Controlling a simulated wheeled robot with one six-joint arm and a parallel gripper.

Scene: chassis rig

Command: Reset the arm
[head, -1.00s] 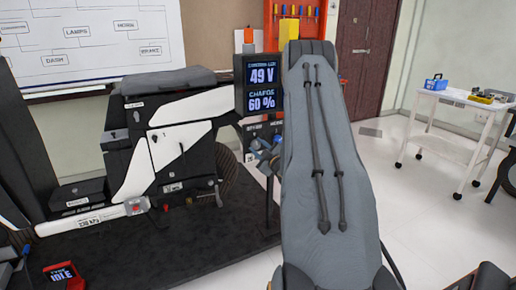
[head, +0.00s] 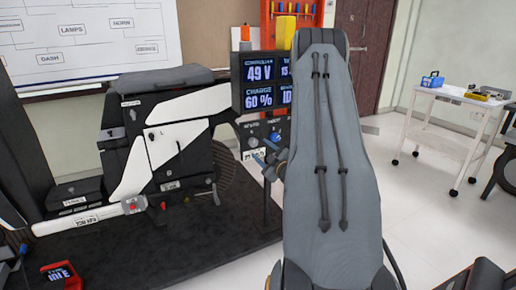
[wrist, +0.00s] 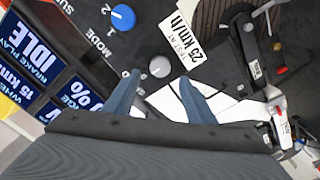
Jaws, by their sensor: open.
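My arm (head: 325,150) is raised and fills the middle of the head view. My gripper (head: 270,165) shows beside its left edge, in front of the lower part of a dark control panel, and is partly hidden. In the wrist view my gripper (wrist: 160,98) has its two blue-grey fingers apart with nothing between them. A grey knob (wrist: 160,66) on the panel appears just beyond the gap between the fingertips. A blue knob (wrist: 123,17) is farther up; it also shows in the head view (head: 276,137). I cannot tell whether the fingers touch the panel.
A white cart (head: 450,122) holds a blue box (head: 432,80) at right. The floor between is clear.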

